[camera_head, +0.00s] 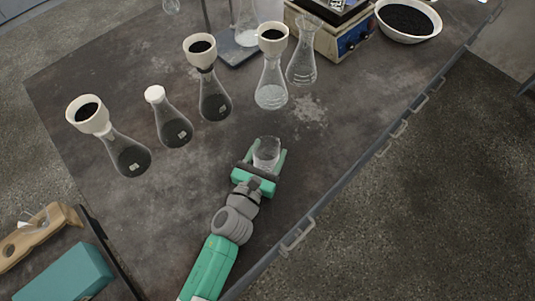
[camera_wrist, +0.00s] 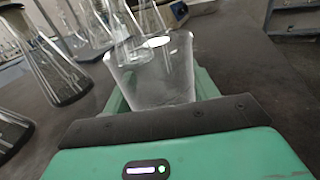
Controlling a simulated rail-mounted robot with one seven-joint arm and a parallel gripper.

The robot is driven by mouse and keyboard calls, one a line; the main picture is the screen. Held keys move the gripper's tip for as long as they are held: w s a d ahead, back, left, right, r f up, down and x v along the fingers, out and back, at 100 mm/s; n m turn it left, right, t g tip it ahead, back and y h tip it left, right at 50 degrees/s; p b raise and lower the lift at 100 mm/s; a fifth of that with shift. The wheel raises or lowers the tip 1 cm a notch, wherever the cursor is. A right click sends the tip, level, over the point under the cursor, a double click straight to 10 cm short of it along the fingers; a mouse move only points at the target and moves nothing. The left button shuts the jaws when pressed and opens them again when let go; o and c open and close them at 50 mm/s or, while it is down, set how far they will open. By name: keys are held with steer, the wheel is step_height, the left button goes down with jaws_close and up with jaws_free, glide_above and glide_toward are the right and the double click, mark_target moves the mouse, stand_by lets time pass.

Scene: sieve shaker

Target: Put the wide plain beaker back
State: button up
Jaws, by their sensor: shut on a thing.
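The wide plain beaker (camera_head: 266,152) is clear glass and sits between the fingers of my gripper (camera_head: 263,160), near the middle of the table. My green gripper is shut on it. In the wrist view the beaker (camera_wrist: 152,72) fills the space in front of my gripper (camera_wrist: 155,98), with its open rim up and slightly tilted in the picture. Its lower part is hidden by the gripper body. I cannot tell whether its base touches the table.
Several flasks stand beyond, including a dark flask with a white funnel (camera_head: 128,157), a white-capped flask (camera_head: 175,130) and a clear flask (camera_head: 305,62). A shaker machine (camera_head: 340,38) and a white bowl (camera_head: 435,30) are at the back right. The table's right side is clear up to its edge.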

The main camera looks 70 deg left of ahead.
steer(key=shift+f, duration=0.1)
steer(key=o, duration=1)
steer(key=shift+o, duration=0.2)
steer(key=shift+r, duration=0.25)
steer(key=v, duration=1.2)
steer(key=shift+f+b, duration=0.15)
steer(key=shift+b, duration=0.15)
